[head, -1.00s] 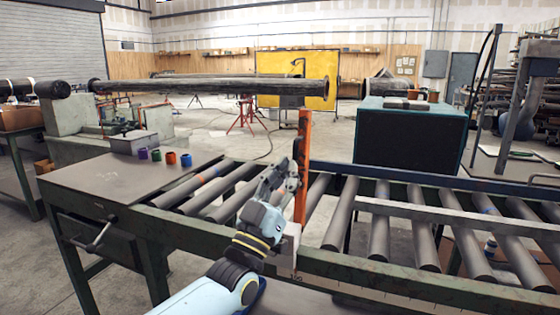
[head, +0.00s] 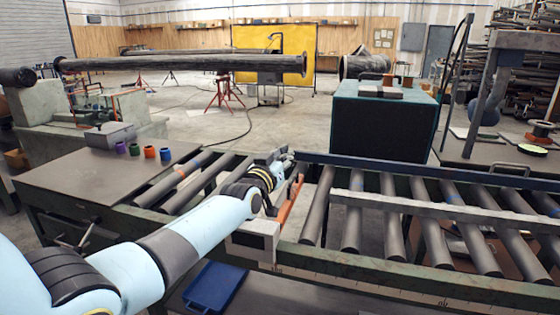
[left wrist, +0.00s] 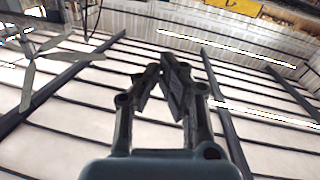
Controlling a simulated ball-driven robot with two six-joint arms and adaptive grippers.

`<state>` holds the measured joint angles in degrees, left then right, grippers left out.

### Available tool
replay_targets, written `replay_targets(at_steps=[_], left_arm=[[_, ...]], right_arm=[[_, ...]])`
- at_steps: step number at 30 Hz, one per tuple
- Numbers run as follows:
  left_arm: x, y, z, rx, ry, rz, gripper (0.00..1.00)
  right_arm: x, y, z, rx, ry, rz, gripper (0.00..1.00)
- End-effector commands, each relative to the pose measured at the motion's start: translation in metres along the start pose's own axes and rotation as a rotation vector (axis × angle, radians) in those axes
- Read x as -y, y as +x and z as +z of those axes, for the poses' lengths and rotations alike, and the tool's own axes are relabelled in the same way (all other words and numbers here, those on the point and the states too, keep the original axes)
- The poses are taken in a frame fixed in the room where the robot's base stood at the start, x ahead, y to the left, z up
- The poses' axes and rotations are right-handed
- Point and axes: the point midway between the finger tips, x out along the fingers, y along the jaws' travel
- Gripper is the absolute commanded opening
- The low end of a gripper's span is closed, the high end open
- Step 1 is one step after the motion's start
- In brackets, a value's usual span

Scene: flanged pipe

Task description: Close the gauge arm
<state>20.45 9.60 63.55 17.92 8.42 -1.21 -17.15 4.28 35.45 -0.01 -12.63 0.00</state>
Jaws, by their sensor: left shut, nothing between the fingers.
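The orange gauge arm (head: 290,203) rises from a pale bracket (head: 254,241) on the conveyor's front rail. It is swung down from upright and leans away over the rollers, partly hidden by my left arm. My left gripper (head: 284,160) is beside its upper end, out over the rollers; I cannot tell whether they touch. In the left wrist view its fingers (left wrist: 163,68) are shut with nothing between them, against the ceiling. My right gripper is out of view.
A steel table (head: 100,180) with a grey box and several coloured rings stands at the left. Conveyor rollers (head: 352,210) run to the right, with a long rail across them. A dark green block (head: 383,128) stands behind. A blue tray (head: 214,286) lies below.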

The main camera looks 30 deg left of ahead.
Motion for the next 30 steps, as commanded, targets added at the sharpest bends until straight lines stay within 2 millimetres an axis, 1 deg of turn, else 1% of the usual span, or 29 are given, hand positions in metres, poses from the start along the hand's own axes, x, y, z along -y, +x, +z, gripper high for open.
replay_targets(at_steps=[1,4,8,12,16,21,25,30], left_arm=[[0.000,0.010,-0.007,0.041,-0.006,-0.006,0.00],[0.004,0.023,0.003,0.133,-0.019,-0.019,0.00],[0.008,0.038,0.020,0.246,-0.035,-0.035,0.00],[0.012,0.051,0.037,0.352,-0.051,-0.049,0.00],[0.015,0.057,0.051,0.418,-0.060,-0.059,0.00],[0.018,0.061,0.064,0.435,-0.062,-0.061,0.00],[0.018,0.062,0.068,0.434,-0.062,-0.061,0.00],[0.019,0.063,0.069,0.433,-0.061,-0.061,0.00]], right_arm=[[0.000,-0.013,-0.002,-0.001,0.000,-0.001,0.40],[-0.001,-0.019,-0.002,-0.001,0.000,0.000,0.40],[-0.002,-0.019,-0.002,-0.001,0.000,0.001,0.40],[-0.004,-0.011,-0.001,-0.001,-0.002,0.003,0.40],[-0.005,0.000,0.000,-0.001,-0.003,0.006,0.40],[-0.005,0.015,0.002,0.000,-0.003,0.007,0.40],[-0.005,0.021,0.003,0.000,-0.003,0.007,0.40],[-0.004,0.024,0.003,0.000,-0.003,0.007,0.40]])
